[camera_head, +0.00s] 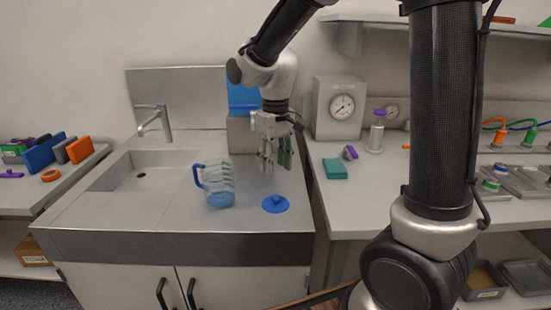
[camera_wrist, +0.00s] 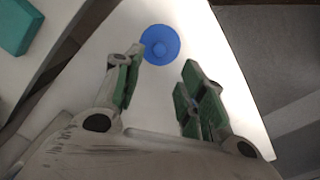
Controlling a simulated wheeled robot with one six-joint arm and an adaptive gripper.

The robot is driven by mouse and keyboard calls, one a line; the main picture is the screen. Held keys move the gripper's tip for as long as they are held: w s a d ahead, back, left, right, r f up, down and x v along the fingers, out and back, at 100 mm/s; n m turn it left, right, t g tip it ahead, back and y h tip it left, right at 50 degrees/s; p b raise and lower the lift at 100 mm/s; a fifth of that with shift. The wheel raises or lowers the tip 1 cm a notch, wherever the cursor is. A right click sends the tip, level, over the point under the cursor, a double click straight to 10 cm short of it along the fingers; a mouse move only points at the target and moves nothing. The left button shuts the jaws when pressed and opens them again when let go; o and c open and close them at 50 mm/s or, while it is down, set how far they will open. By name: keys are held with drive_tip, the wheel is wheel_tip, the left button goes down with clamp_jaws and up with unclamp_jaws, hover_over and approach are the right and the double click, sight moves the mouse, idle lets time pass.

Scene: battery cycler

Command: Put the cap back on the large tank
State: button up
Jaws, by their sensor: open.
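A round blue cap (camera_head: 275,204) with a small knob lies flat on the grey sink counter, right of a clear jug. The cap also shows in the wrist view (camera_wrist: 160,44), just beyond my fingertips. My gripper (camera_head: 275,160) hangs above the counter with its fingers down, behind and above the cap. In the wrist view my gripper (camera_wrist: 164,66) has its green-padded fingers apart with nothing between them. A box-shaped container, blue above and grey below (camera_head: 240,136), stands behind my gripper and is partly hidden. I cannot tell whether it is the large tank.
A clear jug with a blue handle (camera_head: 217,184) stands left of the cap. A sink (camera_head: 140,172) with a tap (camera_head: 155,121) is further left. On the right bench are a dial gauge box (camera_head: 340,107) and a teal block (camera_head: 335,169). The counter around the cap is clear.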

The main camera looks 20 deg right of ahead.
drive_tip(key=s+d+r+m+t, duration=0.1)
drive_tip(key=s+d+r+t, duration=0.1)
drive_tip(key=s+d+r, duration=0.3)
drive_tip(key=s+d+r+m+t, duration=0.2)
drive_tip(key=s+d+r, duration=0.3)
drive_tip(key=s+d, duration=0.5)
drive_tip(key=s, duration=0.4)
